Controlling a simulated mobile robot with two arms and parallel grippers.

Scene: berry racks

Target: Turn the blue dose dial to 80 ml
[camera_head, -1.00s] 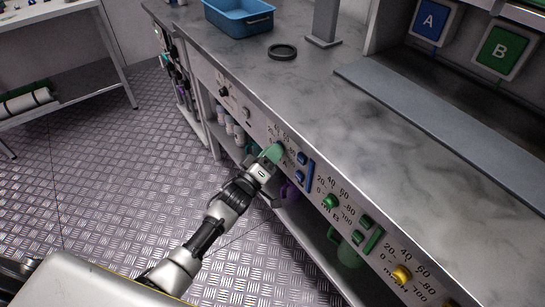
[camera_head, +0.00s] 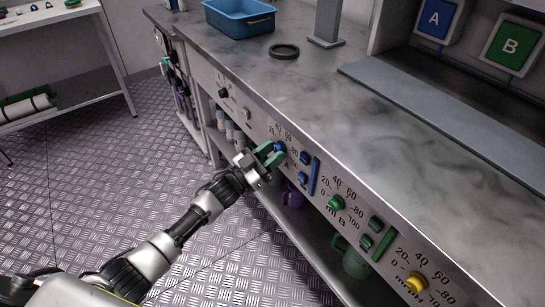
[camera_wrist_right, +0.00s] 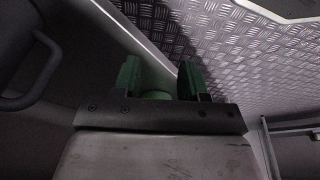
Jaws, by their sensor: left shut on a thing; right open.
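The blue dose dial (camera_head: 280,147) sits on the front panel of the bench, with a printed ml scale around it. My left gripper (camera_head: 271,154) has its green fingers shut on the blue dial. The fingers cover part of the dial, so its pointer setting cannot be read. My right gripper (camera_wrist_right: 160,80) is open and empty in the right wrist view, with metal floor behind it.
A green dial (camera_head: 336,203) and a yellow dial (camera_head: 415,282) sit further right along the panel. Blue buttons (camera_head: 303,168) are just right of the blue dial. A blue tray (camera_head: 240,22) and a black ring (camera_head: 284,51) lie on the bench top (camera_head: 400,150).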

